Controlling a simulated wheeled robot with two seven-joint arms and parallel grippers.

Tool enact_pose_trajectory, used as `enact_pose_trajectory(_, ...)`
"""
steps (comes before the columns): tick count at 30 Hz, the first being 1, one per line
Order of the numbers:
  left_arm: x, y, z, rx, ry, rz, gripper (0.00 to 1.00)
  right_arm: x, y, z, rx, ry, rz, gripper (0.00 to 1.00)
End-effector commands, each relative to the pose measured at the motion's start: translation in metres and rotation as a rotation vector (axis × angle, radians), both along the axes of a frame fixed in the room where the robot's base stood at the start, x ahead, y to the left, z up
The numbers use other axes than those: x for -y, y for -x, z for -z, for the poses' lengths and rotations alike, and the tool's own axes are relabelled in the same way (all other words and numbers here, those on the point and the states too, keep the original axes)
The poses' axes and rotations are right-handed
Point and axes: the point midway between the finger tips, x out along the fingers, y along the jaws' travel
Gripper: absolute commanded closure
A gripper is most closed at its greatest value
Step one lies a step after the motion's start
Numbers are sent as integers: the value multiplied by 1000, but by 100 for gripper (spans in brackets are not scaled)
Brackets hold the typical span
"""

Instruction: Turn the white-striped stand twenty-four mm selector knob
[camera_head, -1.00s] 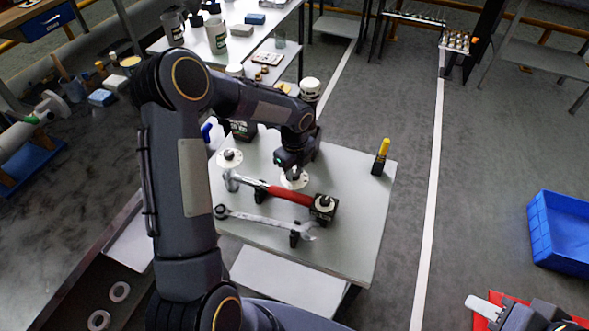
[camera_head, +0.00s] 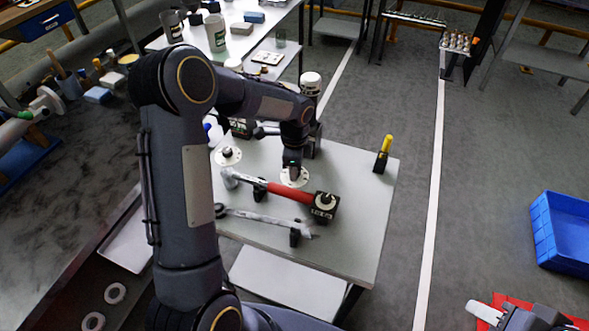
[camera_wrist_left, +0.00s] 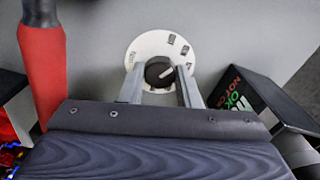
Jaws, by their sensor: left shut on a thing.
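A black selector knob with a white stripe (camera_wrist_left: 160,71) sits on a round white dial plate (camera_wrist_left: 144,48) with small dark labels. The dial (camera_head: 284,180) lies on the grey table in the head view. My left gripper (camera_head: 294,175) comes down onto this knob from above. In the wrist view its two fingers (camera_wrist_left: 158,78) stand on either side of the knob, shut on it. The stripe points up and to the right.
A red-handled hammer (camera_head: 288,192) and a wrench (camera_head: 262,217) rest on the table (camera_head: 350,225) in front of the dial. Another white dial (camera_head: 228,156) is at the left, a yellow-topped tool (camera_head: 384,152) at the right.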

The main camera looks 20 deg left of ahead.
Motion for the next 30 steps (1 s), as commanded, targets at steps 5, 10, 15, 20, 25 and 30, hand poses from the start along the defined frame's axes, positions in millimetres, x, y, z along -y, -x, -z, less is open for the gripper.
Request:
enact_pose_trajectory(5,0,-1,1,2,-1,-164,93,0,0,7,0,0,0,64)
enact_pose_trajectory(10,0,-1,0,2,0,-304,93,0,0,11,0,0,0,64)
enact_pose_trajectory(15,0,-1,0,2,0,-415,93,0,0,14,0,0,0,64)
enact_pose_trajectory(20,0,0,0,2,0,-487,93,0,0,15,0,0,0,64)
enact_pose_trajectory(25,0,-1,-1,2,-1,-531,93,0,0,16,0,0,0,64)
enact_pose_trajectory(30,0,-1,-1,2,-1,-549,93,0,0,16,0,0,0,64)
